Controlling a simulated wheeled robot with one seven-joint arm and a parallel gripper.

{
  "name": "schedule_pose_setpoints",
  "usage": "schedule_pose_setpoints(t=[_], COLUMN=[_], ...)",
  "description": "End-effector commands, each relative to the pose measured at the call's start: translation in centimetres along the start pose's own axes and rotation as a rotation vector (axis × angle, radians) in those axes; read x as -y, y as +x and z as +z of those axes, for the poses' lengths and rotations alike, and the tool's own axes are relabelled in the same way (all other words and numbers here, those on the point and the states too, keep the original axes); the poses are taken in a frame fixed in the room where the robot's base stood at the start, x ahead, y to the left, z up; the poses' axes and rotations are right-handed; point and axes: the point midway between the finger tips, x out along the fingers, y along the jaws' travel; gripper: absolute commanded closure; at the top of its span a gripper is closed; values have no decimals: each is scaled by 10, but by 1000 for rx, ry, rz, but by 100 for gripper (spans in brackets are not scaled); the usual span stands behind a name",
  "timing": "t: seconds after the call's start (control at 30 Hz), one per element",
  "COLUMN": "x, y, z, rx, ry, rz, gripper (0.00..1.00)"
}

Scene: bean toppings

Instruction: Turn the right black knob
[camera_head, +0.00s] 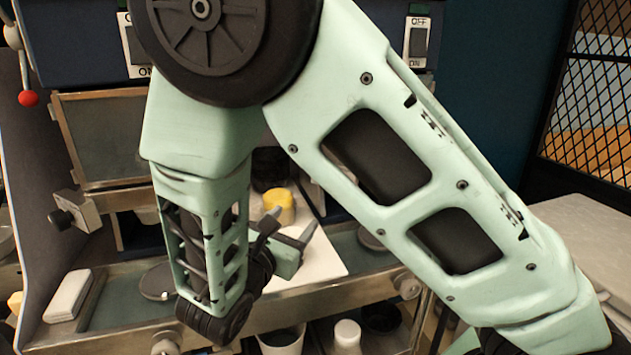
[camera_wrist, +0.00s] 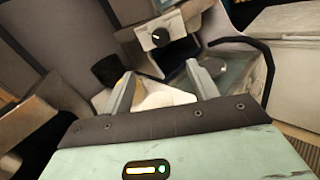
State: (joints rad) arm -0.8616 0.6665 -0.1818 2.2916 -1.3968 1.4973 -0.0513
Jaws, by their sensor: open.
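A round black knob (camera_wrist: 158,37) with a white mark sits on a pale metal block at the top middle of the wrist view, beyond my fingertips. Another black knob (camera_head: 60,219) sticks out of a metal block at the left in the head view. A knob on the right is not visible in the head view, where my arm covers much of the machine. My gripper (camera_wrist: 160,80) is open and empty, its two fingers apart, with a gap between them and the knob. In the head view my gripper (camera_head: 288,232) is partly hidden by my arm.
A yellow item (camera_head: 280,206) lies by a white board (camera_head: 322,262) behind my gripper. Cups, including a white one (camera_head: 347,336), stand below the metal shelf. A black curved bar (camera_wrist: 266,62) is right of the knob. A mesh panel (camera_head: 592,105) stands far right.

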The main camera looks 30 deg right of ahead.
Motion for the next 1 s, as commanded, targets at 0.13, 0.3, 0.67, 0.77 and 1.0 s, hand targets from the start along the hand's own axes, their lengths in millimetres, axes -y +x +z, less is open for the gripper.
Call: schedule_pose_setpoints(t=[0.13,0.3,0.67,0.77,1.0], x=[1,2,2,2,2], y=[20,55,129,146,167], z=[2,3,3,2,0], rx=[-1,-2,-3,-4,-4], ry=[-1,-2,-1,0,1], rz=[-6,-8,-8,-8,-5], gripper=[41,41,41,41,41])
